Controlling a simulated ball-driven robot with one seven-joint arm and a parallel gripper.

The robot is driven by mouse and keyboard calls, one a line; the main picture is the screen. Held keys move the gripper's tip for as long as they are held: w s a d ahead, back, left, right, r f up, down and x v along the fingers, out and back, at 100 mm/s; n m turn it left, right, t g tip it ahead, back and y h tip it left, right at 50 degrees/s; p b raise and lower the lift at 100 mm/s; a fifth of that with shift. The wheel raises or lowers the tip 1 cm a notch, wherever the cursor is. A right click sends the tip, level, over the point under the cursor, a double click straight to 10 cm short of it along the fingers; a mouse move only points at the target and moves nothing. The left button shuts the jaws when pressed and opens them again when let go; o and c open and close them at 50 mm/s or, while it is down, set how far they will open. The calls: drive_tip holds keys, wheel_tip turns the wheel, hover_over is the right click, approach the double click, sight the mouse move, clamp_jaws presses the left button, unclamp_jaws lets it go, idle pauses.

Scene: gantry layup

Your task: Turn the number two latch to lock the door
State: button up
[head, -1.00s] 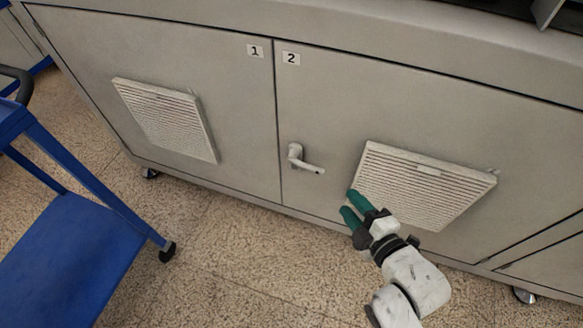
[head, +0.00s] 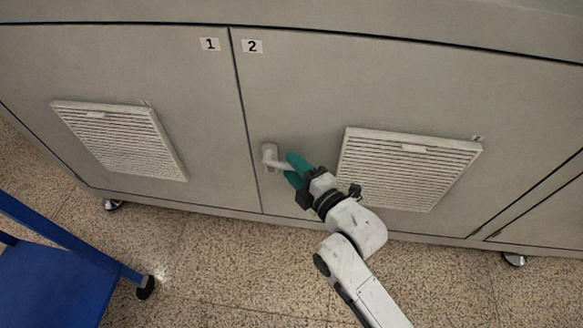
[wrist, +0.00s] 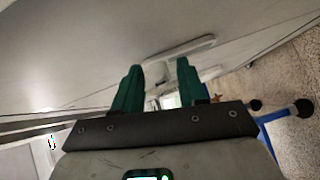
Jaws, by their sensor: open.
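The number two latch (head: 269,156) is a pale lever handle on the left edge of the door (head: 310,90) labelled 2 (head: 252,46). Its lever points right, roughly level. My gripper (head: 292,171), with green fingers, is open at the lever's free end, one finger above and one below it. The fingers partly hide the lever's tip. In the wrist view, the latch (wrist: 184,47) lies just beyond the two spread fingertips of my gripper (wrist: 160,66), with part of the lever between them. I cannot tell whether the fingers touch it. The door looks flush with its neighbour.
Door 1, labelled 1 (head: 210,44), is at the left with a louvred vent (head: 118,140). Another vent (head: 408,170) is right of the latch, close to my wrist. A blue cart (head: 50,285) stands at the lower left. The speckled floor (head: 215,265) before the cabinet is clear.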

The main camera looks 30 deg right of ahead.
drive_tip(key=shift+w+a, duration=0.1)
drive_tip(key=shift+w, duration=0.45)
clamp_jaws()
